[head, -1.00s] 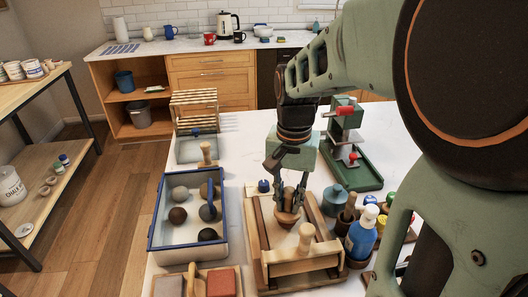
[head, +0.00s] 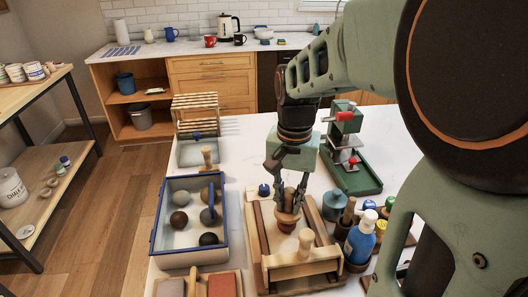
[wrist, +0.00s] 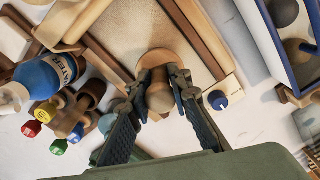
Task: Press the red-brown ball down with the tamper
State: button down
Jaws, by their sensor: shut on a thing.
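My gripper (head: 288,190) is shut on the wooden tamper, upright over the wooden tray (head: 258,246). The tamper (head: 287,215) shows below the fingers in the head view. In the wrist view the tamper's pale wooden handle (wrist: 159,92) stands between the two dark fingers. The red-brown ball (head: 287,227) sits directly under the tamper on the tray bed. The tamper hides its top, and I cannot tell whether the two are touching. The ball is hidden behind the tamper in the wrist view.
A wooden slide with a knob (head: 306,240) crosses the tray's near end. A blue-rimmed bin (head: 157,222) with several balls stands left. A blue bottle (head: 361,240) and pots stand close right. A green press (head: 346,150) is behind right. White tabletop is clear behind the tray.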

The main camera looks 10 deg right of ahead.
aim_at(290, 190)
jog(key=shift+s+f+b, duration=0.1)
jog(key=shift+f+b, duration=0.45)
jog(key=shift+f, duration=0.4)
jog(key=shift+r, duration=0.1)
jog(key=shift+r+p, duration=0.85)
jog(key=shift+r, duration=0.1)
jog(key=shift+f+b, duration=0.75)
jog(key=shift+f, duration=0.4)
jog(key=shift+r, duration=0.15)
jog(key=shift+r+p, duration=0.8)
jog(key=shift+r, duration=0.1)
notch_tip(290, 190, up, 5)
jog(key=p, duration=0.4)
